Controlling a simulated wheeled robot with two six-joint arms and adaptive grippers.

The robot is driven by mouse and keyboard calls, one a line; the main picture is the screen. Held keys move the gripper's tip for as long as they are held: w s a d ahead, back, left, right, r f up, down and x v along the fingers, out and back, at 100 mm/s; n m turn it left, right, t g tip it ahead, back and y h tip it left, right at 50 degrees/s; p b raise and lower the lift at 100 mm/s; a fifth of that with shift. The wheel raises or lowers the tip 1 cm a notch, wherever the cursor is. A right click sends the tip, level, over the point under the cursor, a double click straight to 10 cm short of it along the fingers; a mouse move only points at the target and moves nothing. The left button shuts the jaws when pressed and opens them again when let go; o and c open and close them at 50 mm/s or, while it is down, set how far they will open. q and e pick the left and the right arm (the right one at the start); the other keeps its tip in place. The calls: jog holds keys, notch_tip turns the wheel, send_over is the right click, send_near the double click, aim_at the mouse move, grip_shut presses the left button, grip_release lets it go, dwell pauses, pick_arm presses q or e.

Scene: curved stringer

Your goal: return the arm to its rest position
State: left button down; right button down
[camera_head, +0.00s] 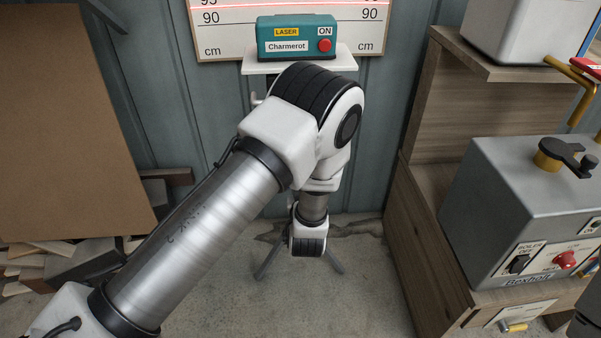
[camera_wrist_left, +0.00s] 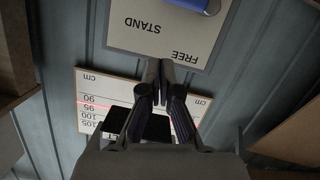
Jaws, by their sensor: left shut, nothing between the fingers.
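My left arm comes in from the lower left of the head view, bends at a large elbow in the middle and reaches down towards the wall. Its gripper is hidden behind the arm there. In the left wrist view my left gripper (camera_wrist_left: 161,72) points up the picture with its two dark fingers together and nothing between them. Behind it are a white height scale board (camera_wrist_left: 92,88) and a FREE STAND sign (camera_wrist_left: 125,38), both upside down. My right gripper is not in view.
A teal laser box (camera_head: 272,33) stands on a white tripod shelf (camera_head: 340,62) behind the elbow. A wooden shelf unit (camera_head: 432,190) with a grey boiler box (camera_head: 500,200) stands on the right. A brown board (camera_head: 70,130) leans on the left above scrap wood. Some floor shows between.

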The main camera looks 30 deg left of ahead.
pick_arm(q)
jog(key=v, duration=0.3)
jog(key=shift+r, duration=0.1)
